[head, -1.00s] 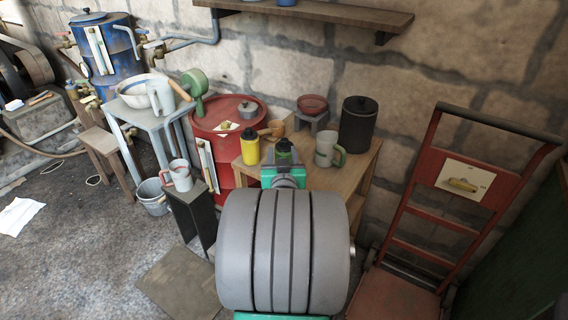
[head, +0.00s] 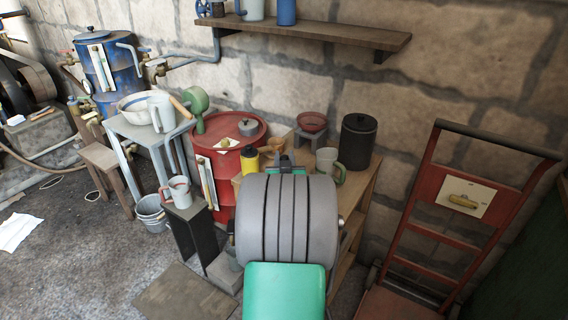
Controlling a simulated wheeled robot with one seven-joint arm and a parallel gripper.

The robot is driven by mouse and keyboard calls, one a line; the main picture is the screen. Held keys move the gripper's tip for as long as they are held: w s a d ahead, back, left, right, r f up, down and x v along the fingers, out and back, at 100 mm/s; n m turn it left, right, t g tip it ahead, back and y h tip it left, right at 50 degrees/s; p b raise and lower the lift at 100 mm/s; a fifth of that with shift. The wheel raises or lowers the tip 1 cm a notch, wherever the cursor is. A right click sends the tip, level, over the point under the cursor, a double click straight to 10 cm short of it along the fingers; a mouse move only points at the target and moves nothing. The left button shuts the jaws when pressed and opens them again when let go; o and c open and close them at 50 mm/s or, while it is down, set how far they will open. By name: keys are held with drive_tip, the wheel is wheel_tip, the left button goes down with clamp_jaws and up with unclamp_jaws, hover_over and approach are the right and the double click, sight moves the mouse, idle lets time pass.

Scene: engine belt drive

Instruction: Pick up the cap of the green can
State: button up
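My own grey ribbed arm link and green arm parts fill the lower middle of the head view and cover most of the green can's place. A small dark piece (head: 286,159) shows just above the link, between teal edges of my arm. It may be the green can's black cap, but I cannot tell. The can's body is hidden. A yellow can (head: 250,159) with a black cap stands just left of there on the wooden table (head: 360,197). My gripper's fingers are hidden behind the arm, so what they touch or hold does not show.
A grey-green mug (head: 328,163), a dark lidded canister (head: 357,141) and a red bowl (head: 312,121) on a small stand are at the table's back right. A red drum (head: 215,150) stands left, a red hand truck (head: 430,192) right. A shelf (head: 320,34) hangs above.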

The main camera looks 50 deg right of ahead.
clamp_jaws()
drive_tip(key=shift+r, duration=0.1)
